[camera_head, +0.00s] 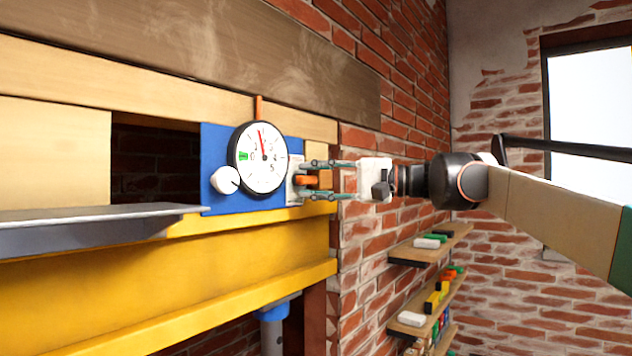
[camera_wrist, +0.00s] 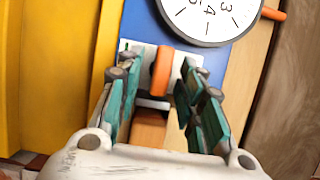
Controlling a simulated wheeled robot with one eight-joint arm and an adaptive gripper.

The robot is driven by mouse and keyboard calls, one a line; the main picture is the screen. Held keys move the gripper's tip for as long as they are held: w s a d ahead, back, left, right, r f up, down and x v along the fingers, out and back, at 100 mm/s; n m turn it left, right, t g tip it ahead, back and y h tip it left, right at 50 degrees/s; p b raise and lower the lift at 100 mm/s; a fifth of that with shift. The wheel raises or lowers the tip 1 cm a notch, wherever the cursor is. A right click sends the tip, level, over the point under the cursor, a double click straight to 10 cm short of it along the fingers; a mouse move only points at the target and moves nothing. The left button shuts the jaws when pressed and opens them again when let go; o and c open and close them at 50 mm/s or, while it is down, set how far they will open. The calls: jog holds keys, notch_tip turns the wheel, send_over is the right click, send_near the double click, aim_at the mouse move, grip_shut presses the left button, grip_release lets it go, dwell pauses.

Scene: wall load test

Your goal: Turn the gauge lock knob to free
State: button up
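The gauge (camera_head: 262,158) is a round white dial with a black rim on a blue panel (camera_head: 214,138). Its red needle points near the top, and a green mark shows at its left. An orange bar-shaped knob (camera_wrist: 161,72) stands on a white plate (camera_wrist: 130,46) beside the gauge; it also shows in the head view (camera_head: 312,181). My gripper (camera_wrist: 161,64) is open, with one teal finger on each side of the orange knob. Small gaps show between fingers and knob in the wrist view. A round white knob (camera_head: 223,180) sits at the gauge's lower left.
A grey shelf (camera_head: 95,222) juts out at the left, above a yellow beam (camera_head: 200,275). An orange tab (camera_head: 259,106) stands at the gauge's top. Small wall shelves (camera_head: 430,248) with coloured blocks are below my arm. A brick wall lies behind.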

jog(key=v, duration=1.2)
